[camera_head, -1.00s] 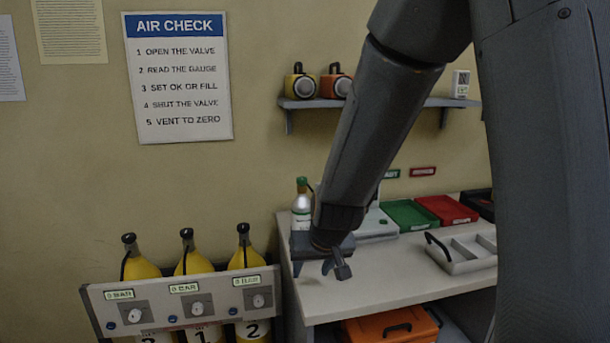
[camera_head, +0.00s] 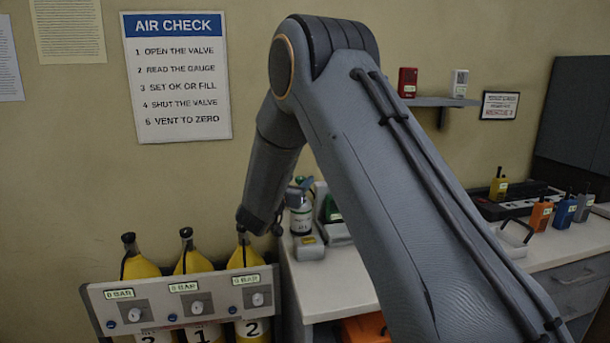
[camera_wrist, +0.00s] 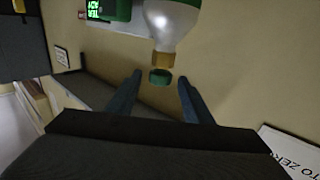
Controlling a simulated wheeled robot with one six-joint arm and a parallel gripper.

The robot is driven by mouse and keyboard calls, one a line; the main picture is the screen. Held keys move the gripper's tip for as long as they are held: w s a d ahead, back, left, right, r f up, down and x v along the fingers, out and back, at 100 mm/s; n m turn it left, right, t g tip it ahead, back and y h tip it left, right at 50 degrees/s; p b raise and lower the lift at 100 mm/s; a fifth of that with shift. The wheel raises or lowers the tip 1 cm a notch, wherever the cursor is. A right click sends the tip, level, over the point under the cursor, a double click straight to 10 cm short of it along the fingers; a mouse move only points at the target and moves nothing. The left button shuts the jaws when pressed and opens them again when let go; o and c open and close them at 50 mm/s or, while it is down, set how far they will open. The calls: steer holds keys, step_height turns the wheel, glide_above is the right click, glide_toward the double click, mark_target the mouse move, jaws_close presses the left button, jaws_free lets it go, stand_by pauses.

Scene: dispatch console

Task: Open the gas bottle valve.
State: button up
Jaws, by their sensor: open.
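My gripper (camera_wrist: 158,95) is open, with one finger on each side of the knob's line. The knob shows beyond the fingertips or just at them; I see no contact, and the exact depth is hard to tell.
Several yellow cylinders stand behind a gauge panel (camera_head: 157,304) at lower left. A wall shelf (camera_head: 440,102) is above the counter (camera_head: 330,290).

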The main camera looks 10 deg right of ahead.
mark_target(303, 177)
steer(key=shift+p+x, duration=0.75)
steer(key=shift+x, duration=2.3)
steer(key=c, duration=1.1)
